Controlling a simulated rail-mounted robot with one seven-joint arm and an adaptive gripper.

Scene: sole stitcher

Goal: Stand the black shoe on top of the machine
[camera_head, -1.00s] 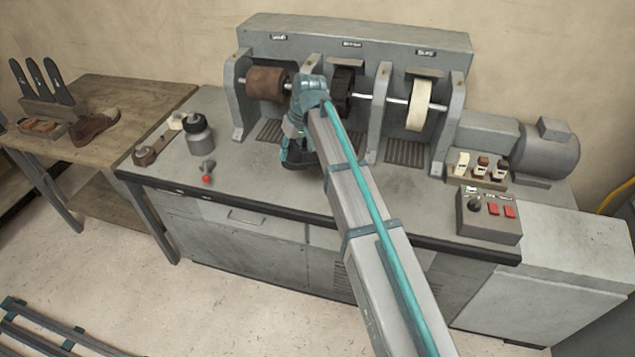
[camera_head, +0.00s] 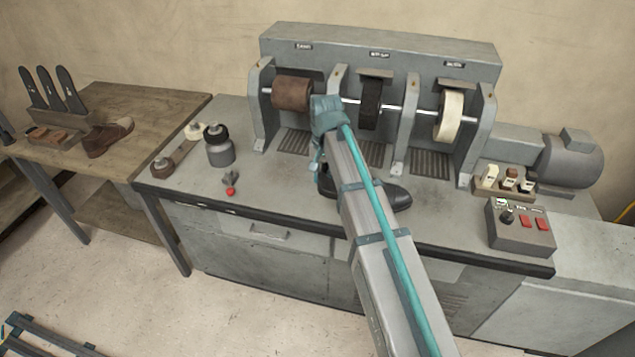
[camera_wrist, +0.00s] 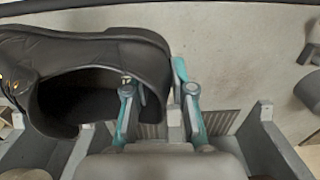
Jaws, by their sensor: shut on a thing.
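The black shoe (camera_head: 394,195) is in my gripper, partly hidden behind my arm in the head view, at the front of the machine. In the wrist view the shoe (camera_wrist: 100,50) fills the upper left, its opening facing the camera. My gripper (camera_wrist: 155,85) is shut on the shoe's wall, one finger inside the opening and one outside. The grey machine (camera_head: 400,45) has a flat-topped hood at the back, above brown, black and white wheels. The shoe is in front of and below this top. I cannot tell whether it touches the bench.
A control box (camera_head: 520,229) and a small tray of parts (camera_head: 508,190) are at right. A brown shoe (camera_head: 107,139) lies on the wooden table. The machine's top looks clear.

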